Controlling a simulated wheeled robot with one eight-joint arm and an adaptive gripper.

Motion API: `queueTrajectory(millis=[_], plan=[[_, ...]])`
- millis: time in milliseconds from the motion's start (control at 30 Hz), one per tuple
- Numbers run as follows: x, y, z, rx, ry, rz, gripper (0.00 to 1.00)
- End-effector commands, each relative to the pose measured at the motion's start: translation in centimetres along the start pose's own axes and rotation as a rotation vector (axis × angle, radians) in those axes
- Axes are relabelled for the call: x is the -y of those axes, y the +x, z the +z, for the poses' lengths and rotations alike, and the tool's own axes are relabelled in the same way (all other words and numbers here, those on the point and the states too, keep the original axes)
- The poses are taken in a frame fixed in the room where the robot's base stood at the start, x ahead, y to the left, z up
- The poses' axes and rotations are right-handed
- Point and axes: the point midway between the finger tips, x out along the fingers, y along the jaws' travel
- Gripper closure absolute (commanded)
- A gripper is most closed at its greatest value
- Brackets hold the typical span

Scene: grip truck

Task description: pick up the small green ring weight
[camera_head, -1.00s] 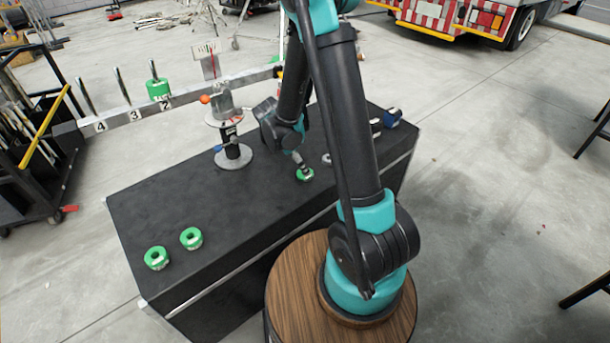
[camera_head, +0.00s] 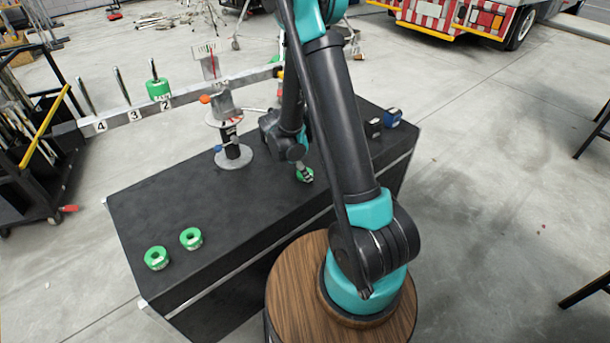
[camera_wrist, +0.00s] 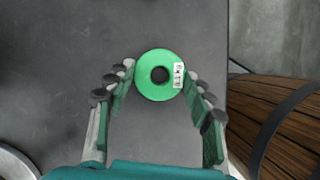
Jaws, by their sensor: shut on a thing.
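The small green ring weight (camera_wrist: 148,88) has a dark centre hole and a white label with dark print on its right side. In the wrist view it sits between the fingertips of my gripper (camera_wrist: 159,76), which is shut on it from left and right. In the head view this ring (camera_head: 305,177) is at the black box top's near side, and my gripper (camera_head: 303,168) reaches down to it, its fingers partly hidden by my arm. I cannot tell whether the ring still touches the box.
Two other green rings (camera_head: 156,258) (camera_head: 191,238) lie at the left end of the black box (camera_head: 185,205). A round metal stand (camera_head: 232,150) and a numbered balance beam (camera_head: 195,92) with a hanging green weight (camera_head: 158,89) are behind. Small dark blocks (camera_head: 392,118) lie at the right.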

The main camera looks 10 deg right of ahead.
Motion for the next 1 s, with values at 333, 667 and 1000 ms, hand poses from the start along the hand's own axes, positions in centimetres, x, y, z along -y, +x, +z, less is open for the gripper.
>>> queueTrajectory(millis=[333, 667, 1000], plan=[[0.0, 0.0, 0.0, 0.0, 0.0, 0.0, 0.88], [0.0, -0.8, 0.3, 0.0, 0.0, 0.0, 0.88], [0.0, -4.7, 2.0, 0.0, 0.0, 0.0, 0.88]])
